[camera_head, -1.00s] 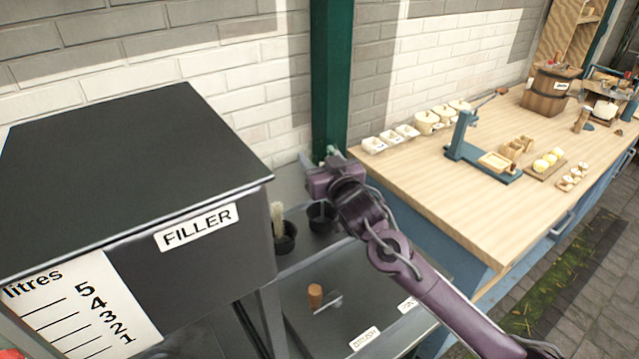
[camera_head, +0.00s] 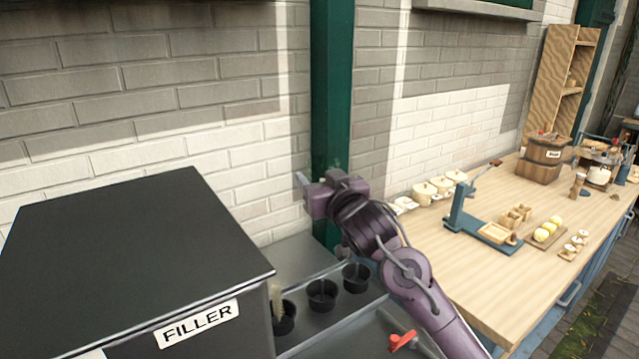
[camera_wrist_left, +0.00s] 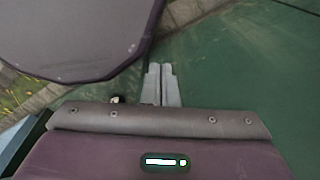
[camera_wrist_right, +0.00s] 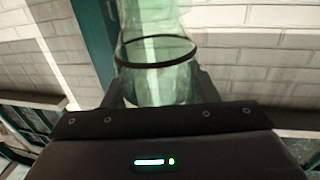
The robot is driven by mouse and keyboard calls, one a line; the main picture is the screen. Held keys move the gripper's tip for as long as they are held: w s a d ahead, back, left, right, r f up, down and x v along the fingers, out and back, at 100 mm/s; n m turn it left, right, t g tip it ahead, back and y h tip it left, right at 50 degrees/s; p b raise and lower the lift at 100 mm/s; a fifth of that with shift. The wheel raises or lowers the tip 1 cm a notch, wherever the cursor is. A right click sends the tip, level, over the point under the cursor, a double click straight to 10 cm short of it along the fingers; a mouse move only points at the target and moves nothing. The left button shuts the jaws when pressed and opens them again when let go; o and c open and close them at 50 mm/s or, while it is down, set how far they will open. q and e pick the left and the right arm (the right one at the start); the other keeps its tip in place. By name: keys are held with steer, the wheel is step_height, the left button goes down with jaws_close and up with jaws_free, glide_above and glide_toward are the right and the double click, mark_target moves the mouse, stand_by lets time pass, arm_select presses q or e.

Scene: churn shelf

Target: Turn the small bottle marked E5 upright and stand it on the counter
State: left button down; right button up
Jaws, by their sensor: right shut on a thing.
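My right gripper (camera_wrist_right: 158,95) is shut on a clear green glass bottle (camera_wrist_right: 155,75) with a dark band around it. The bottle runs up the picture from between the fingers in the right wrist view. No E5 mark shows on it, and I cannot tell which end is its neck. In the head view my right gripper (camera_head: 320,185) is raised in front of the green post, and the bottle is mostly hidden. My left gripper (camera_wrist_left: 160,82) is shut and empty in the left wrist view, over a dark green surface. The wooden counter (camera_head: 430,250) is at the right.
The dark FILLER box (camera_head: 130,250) fills the lower left. Black cups (camera_head: 322,294) stand on a grey shelf below my right gripper, one with a brush. A blue press (camera_head: 462,220), white pots (camera_head: 425,192) and a wooden bucket (camera_head: 543,158) stand on the counter. Its near front part is clear.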

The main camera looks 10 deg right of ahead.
step_height(320, 180, up, 10)
steer(key=p, duration=0.8)
steer(key=shift+r, duration=0.1)
